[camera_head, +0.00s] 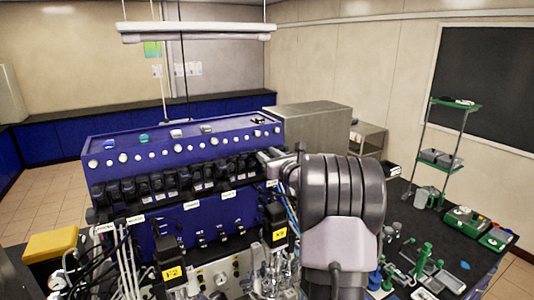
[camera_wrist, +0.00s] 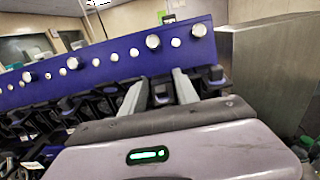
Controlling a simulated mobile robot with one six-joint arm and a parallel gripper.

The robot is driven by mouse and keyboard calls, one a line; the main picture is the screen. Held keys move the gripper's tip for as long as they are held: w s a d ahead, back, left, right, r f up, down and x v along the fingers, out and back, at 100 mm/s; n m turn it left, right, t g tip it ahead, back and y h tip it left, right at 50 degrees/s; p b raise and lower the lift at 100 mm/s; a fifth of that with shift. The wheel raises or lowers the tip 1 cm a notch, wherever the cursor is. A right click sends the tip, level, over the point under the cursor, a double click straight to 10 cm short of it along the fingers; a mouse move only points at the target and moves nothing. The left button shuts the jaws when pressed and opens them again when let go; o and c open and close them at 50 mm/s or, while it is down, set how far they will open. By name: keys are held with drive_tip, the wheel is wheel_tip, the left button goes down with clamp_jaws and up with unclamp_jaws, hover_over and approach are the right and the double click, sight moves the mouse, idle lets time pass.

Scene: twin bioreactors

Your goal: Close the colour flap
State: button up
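A row of black pump heads with flap-like covers (camera_head: 180,178) runs along the front of the blue bioreactor cabinet (camera_head: 130,150). I cannot tell which part is the colour flap, or whether any cover is open. My gripper (camera_head: 268,156) is at the right end of this row, partly hidden by my arm. In the wrist view my gripper (camera_wrist: 160,85) has its two grey fingers apart, pointing at the cabinet front below the knobs. A dark part (camera_wrist: 161,94) of the row shows between the fingers. Contact cannot be told.
Round knobs line the sloped upper panel. Tubes and two vessel heads with yellow labels, one (camera_head: 173,273) at left and one (camera_head: 279,234) near my arm, stand in front. A grey metal box (camera_head: 310,122) is behind. Tools crowd the dark bench (camera_head: 403,212) at right.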

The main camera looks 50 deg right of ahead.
drive_tip(key=shift+c, duration=0.5)
clamp_jaws()
drive_tip(key=f+b, duration=0.1)
drive_tip(key=b, duration=0.4)
drive_tip(key=shift+f+t, duration=0.25)
drive_tip(key=shift+t, duration=0.15)
drive_tip(key=t+b, duration=0.1)
drive_tip(key=b, duration=0.3)
drive_tip(key=shift+s+h, duration=0.1)
drive_tip(key=shift+h, duration=0.2)
drive_tip(key=shift+r+t+b, duration=0.2)
drive_tip(key=shift+t+b, duration=0.2)
drive_tip(key=shift+b, duration=0.7)
drive_tip(key=shift+r, duration=0.25)
drive_tip(key=shift+o, duration=0.5)
unclamp_jaws()
